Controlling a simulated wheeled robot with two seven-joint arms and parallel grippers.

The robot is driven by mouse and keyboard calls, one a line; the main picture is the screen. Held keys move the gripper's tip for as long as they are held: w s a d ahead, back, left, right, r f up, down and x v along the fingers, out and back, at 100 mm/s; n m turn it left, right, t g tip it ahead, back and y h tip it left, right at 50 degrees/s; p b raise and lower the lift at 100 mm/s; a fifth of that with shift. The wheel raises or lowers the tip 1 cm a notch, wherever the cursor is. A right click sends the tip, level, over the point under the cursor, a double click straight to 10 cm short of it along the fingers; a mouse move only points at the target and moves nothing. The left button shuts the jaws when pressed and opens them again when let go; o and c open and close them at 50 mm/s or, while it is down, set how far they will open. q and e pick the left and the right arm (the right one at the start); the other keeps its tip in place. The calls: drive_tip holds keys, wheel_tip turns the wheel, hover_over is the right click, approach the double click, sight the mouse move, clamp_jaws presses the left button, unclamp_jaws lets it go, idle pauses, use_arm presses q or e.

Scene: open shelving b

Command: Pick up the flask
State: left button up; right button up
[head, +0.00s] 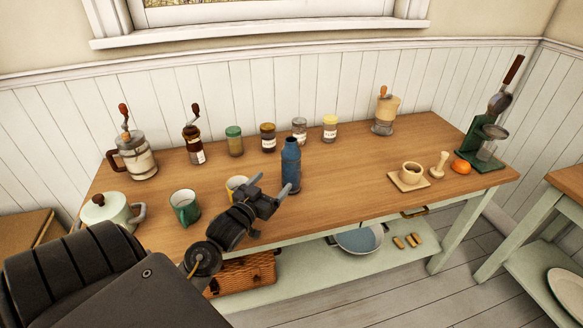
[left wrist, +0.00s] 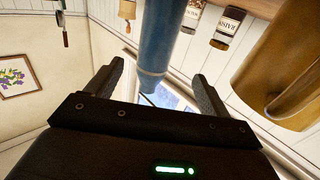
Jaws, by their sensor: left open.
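The flask (head: 291,165) is a blue bottle with a darker neck, standing upright on the wooden table top near its middle. My left gripper (head: 274,181) is open and empty just in front of it, at the lower left. In the left wrist view the flask (left wrist: 164,38) shows as a blue cylinder in line with the space between the two open fingers (left wrist: 157,70). I cannot tell whether the fingertips reach around it. The gripper's finger hides part of the flask's lower edge in the head view. My right gripper is not in view.
A yellow mug (head: 234,185) stands close left of the flask, partly behind my gripper. It looms at right in the left wrist view (left wrist: 278,65). A green mug (head: 185,207) is farther left. Several jars (head: 268,138) line the back. The table (head: 345,180) is clear right of the flask.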

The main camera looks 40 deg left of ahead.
sight(286, 170)
use_arm(q)
drive_tip(key=w, duration=0.5)
drive_tip(key=shift+a+p, duration=0.25)
drive_tip(key=shift+p, duration=0.1)
drive_tip(key=shift+w+a, duration=0.1)
drive_tip(key=shift+w, duration=0.25)
drive_tip(key=w+p, duration=0.1)
drive_tip(key=w, duration=0.3)
drive_tip(key=shift+a+r, duration=0.1)
drive_tip(key=shift+w+a, duration=0.1)
drive_tip(key=shift+w, duration=0.45)
drive_tip(key=c, duration=1.3)
drive_tip(key=shift+c, duration=1.3)
